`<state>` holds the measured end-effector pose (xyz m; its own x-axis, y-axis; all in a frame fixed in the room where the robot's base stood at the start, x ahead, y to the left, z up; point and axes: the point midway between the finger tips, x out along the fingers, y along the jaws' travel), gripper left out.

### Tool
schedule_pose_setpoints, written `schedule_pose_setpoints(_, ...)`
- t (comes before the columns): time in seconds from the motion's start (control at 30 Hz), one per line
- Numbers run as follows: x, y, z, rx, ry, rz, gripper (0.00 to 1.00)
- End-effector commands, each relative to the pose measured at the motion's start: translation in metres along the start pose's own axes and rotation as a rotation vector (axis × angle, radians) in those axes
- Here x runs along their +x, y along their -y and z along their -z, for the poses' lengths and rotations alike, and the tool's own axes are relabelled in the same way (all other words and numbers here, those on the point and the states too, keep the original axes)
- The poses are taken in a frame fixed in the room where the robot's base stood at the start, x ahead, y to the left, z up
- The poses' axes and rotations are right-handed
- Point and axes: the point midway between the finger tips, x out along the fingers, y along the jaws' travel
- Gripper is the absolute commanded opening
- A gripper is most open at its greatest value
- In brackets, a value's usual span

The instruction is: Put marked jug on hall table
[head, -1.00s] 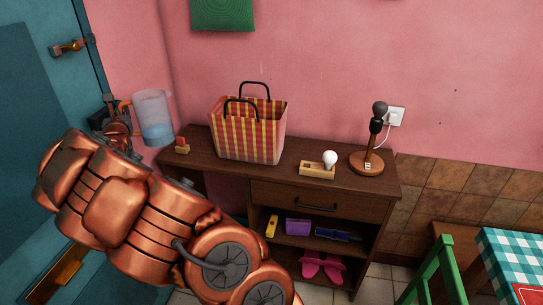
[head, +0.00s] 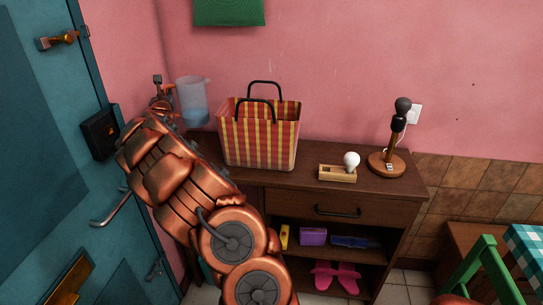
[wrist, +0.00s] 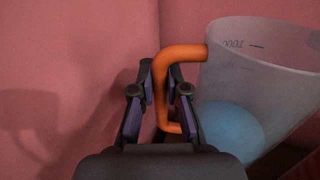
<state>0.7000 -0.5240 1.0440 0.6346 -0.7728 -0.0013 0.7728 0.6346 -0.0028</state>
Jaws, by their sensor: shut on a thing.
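The marked jug (head: 192,103) is a clear container with blue liquid in the bottom. The wrist view shows its printed scale and orange handle (wrist: 180,53). My gripper (wrist: 160,95) is shut on the handle, with a finger on each side. In the head view my gripper (head: 161,94) is left of the jug and partly hidden by my arm. The jug is roughly upright at the left end of the dark brown hall table (head: 310,155). Its base is partly hidden, so I cannot tell whether it touches the tabletop.
A checked bag (head: 258,140) stands on the table close right of the jug. A wooden holder (head: 337,174) with a light bulb (head: 351,160) and a microphone-like stand (head: 392,145) are farther right. The teal door (head: 50,150) is at left, the pink wall behind.

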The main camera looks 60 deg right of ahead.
Motion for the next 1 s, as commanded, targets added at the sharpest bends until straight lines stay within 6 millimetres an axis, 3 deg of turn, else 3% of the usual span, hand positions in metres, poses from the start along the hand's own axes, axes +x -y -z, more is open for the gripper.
schedule_pose_setpoints(0.23, 0.002, 0.003, 0.007, -0.002, 0.001, 0.003, 0.00)
schedule_pose_setpoints(0.5, 0.001, 0.002, 0.052, -0.001, -0.003, 0.002, 0.00)
schedule_pose_setpoints(0.77, 0.001, 0.002, 0.068, -0.001, -0.001, 0.001, 0.00)
schedule_pose_setpoints(1.0, 0.001, 0.001, 0.096, 0.000, -0.002, 0.001, 0.00)
